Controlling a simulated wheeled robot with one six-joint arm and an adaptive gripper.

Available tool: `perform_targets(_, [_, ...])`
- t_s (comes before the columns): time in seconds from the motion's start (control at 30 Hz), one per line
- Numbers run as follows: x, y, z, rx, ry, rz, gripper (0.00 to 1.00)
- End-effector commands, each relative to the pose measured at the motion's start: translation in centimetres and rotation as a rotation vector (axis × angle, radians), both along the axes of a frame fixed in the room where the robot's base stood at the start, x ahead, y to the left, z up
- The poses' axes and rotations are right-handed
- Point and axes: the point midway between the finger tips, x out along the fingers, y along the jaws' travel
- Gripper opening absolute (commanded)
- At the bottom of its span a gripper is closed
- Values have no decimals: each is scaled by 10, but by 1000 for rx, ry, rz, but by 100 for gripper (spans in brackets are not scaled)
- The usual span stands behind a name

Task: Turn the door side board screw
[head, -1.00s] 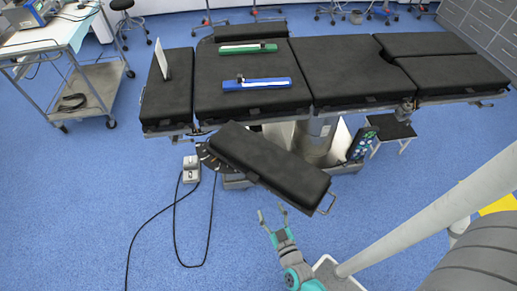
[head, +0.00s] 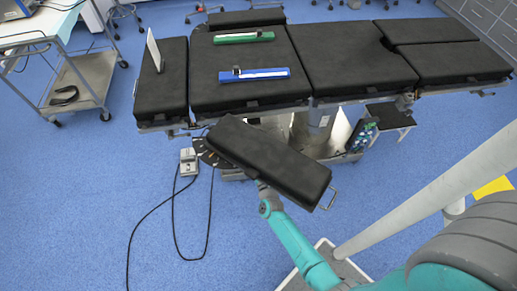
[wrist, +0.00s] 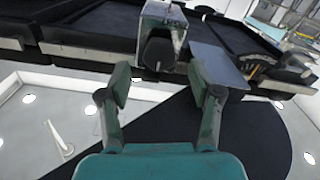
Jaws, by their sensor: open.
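A black padded side board (head: 270,160) juts out at an angle from the near side of the operating table in the head view. In the wrist view, a dark knob-shaped screw (wrist: 160,54) sits on a metal clamp block (wrist: 163,20) at the top middle. My gripper (wrist: 160,76) is open and empty, its two fingers spread to either side below the knob and apart from it. In the head view my arm reaches to the board's near edge, and the board hides my gripper.
The operating table (head: 350,62) stands behind the board, with a green-edged item (head: 243,37) and a blue-edged item (head: 254,75) on it. A foot pedal (head: 188,160) with cables lies on the floor left of the board. A wheeled cart (head: 75,85) stands far left.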

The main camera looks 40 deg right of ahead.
Motion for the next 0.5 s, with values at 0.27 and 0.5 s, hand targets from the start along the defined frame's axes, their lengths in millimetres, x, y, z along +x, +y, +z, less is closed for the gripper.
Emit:
perform_targets(0.27, [27,-18,0,1,-1,-1,64])
perform_targets(0.5, [31,-21,0,0,0,0,64])
